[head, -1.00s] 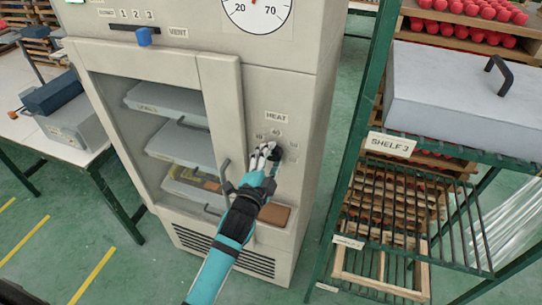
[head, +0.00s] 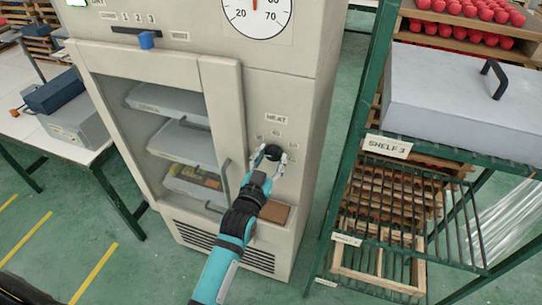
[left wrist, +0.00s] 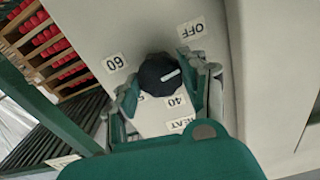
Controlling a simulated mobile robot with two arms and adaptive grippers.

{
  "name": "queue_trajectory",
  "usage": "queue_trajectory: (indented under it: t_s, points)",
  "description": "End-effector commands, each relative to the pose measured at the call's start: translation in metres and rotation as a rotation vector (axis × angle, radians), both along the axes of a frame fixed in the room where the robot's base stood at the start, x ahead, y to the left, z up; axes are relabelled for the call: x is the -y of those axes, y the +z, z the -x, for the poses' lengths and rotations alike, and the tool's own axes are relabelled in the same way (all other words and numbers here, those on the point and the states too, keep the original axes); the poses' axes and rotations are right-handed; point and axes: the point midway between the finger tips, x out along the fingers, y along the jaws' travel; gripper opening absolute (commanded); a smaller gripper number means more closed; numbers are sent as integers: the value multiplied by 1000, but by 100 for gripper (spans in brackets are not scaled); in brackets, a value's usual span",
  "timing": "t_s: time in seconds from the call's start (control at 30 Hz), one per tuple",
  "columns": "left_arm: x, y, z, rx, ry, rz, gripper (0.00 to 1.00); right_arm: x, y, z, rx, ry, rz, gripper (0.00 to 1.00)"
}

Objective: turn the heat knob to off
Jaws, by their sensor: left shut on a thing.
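The black heat knob (head: 273,152) sits on the cabinet's front panel, below the HEAT label (head: 276,118). In the left wrist view the knob (left wrist: 158,70) shows a white mark pointing right and slightly up, between the 40 label (left wrist: 178,101) and the OFF label (left wrist: 191,29). The 60 label (left wrist: 115,62) is on the knob's other side. My left gripper (head: 270,158) is shut on the knob, one finger on each side. Its fingers hide part of the dial in the left wrist view. My right gripper is not in view.
The cabinet's glass door (head: 222,110) with trays inside is left of the knob. A brown block (head: 274,212) lies on a ledge below my gripper. A green shelf rack (head: 352,125) stands close at the right.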

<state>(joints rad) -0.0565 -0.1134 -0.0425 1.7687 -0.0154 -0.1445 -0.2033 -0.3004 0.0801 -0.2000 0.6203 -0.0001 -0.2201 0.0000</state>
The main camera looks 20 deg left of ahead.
Motion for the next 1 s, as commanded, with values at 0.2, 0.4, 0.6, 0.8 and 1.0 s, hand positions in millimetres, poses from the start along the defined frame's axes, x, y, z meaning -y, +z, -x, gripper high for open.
queue_trajectory:
  t_s: [0.2, 0.4, 0.6, 0.8, 1.0]
  points:
    - [0, -2, 0, -12, 0, 174, 12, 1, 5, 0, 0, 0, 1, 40]
    - [0, -2, 1, -16, 0, 288, 12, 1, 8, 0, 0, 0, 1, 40]
    - [1, -3, 1, -18, 0, 353, 12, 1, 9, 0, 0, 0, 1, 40]
    - [1, -3, 1, -20, 0, 380, 12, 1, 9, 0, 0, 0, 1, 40]
    - [1, -3, 1, -20, -1, 384, 12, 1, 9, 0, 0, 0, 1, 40]
